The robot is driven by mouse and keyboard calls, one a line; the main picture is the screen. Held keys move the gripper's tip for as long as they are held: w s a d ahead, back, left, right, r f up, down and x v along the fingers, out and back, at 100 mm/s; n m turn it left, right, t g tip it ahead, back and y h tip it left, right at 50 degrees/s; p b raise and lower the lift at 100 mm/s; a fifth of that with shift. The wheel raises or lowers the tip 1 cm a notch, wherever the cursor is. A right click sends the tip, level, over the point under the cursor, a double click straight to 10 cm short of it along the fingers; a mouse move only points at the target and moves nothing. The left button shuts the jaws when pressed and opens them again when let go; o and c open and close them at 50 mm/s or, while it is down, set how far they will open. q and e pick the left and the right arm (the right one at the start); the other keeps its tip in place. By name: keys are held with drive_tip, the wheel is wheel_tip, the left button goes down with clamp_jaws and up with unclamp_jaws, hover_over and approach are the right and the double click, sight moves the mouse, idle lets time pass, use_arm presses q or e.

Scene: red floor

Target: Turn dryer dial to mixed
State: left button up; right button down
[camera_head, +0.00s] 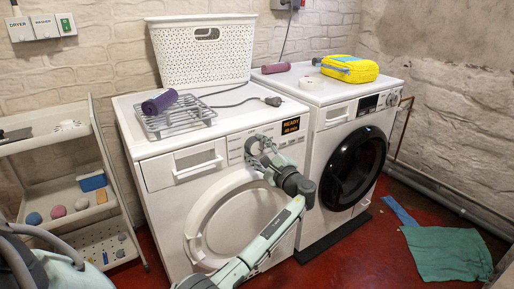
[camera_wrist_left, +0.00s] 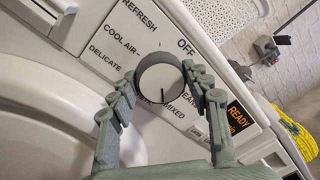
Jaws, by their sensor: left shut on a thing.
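The dryer (camera_head: 165,130) is the white machine on the left, with a white round door and an orange-lit display (camera_head: 290,126) reading READY. My left gripper (camera_head: 258,146) is at its control panel. In the left wrist view, the gripper's two fingers close around the white round dial (camera_wrist_left: 160,80) from both sides. The dial's dark pointer line points down in the picture, just left of the MIXED label (camera_wrist_left: 180,106). OFF, REFRESH, COOL AIR and DELICATE also read clearly; other labels are partly hidden by the fingers. My right gripper is not in view.
A second white machine (camera_head: 312,92) with a black door (camera_head: 354,168) stands close on the right. A white basket (camera_head: 203,52), a wire rack (camera_head: 181,119) and a yellow bundle (camera_head: 350,68) lie on top. A shelf cart (camera_head: 70,165) stands left. A green cloth (camera_head: 447,254) lies on the red floor.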

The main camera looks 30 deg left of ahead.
use_arm(q)
drive_tip(key=shift+m, duration=0.3)
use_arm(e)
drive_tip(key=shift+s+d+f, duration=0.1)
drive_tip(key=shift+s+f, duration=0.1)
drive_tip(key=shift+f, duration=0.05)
use_arm(q)
drive_tip(key=shift+f, duration=0.1)
drive_tip(key=o, duration=1.2)
drive_tip(key=v, duration=1.2)
drive_tip(key=shift+s, duration=0.1)
drive_tip(key=shift+a, duration=0.1)
drive_tip(key=x, duration=1.2)
